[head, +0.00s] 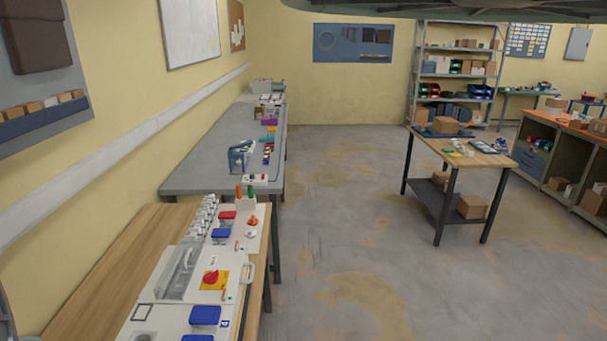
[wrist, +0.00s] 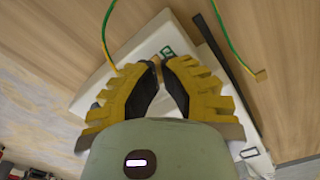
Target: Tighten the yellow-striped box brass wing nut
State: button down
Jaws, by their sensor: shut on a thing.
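In the wrist view, my gripper (wrist: 158,68) has its yellow and black fingers drawn together at the tips, over a white box (wrist: 145,45). A small brownish-gold bit shows between the fingertips and looks like the brass wing nut (wrist: 158,61); the fingers hide most of it. A green-and-yellow wire (wrist: 105,30) runs down to the box beside the left finger. A small green mark (wrist: 168,51) is on the box just beyond the tips. I cannot make out yellow stripes on this box. My gripper does not show in the head view.
A second green-and-yellow wire (wrist: 229,42) and a dark strip (wrist: 221,47) lie to the right on the wooden surface (wrist: 275,30). In the head view, a wooden bench (head: 120,265) carries white socket boxes and a red knob (head: 211,277). The floor (head: 345,220) beside it is clear.

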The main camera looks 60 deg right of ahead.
notch_tip(320, 180, up, 3)
jog(key=shift+r+p, duration=0.1)
jog(key=shift+p, duration=0.85)
jog(key=shift+s+d+p, duration=0.15)
jog(key=shift+s+p, duration=0.05)
jog(key=shift+p, duration=0.1)
jog(key=shift+s+d+r+p, duration=0.2)
jog(key=shift+s+r+p, duration=0.15)
jog(key=shift+s, duration=0.4)
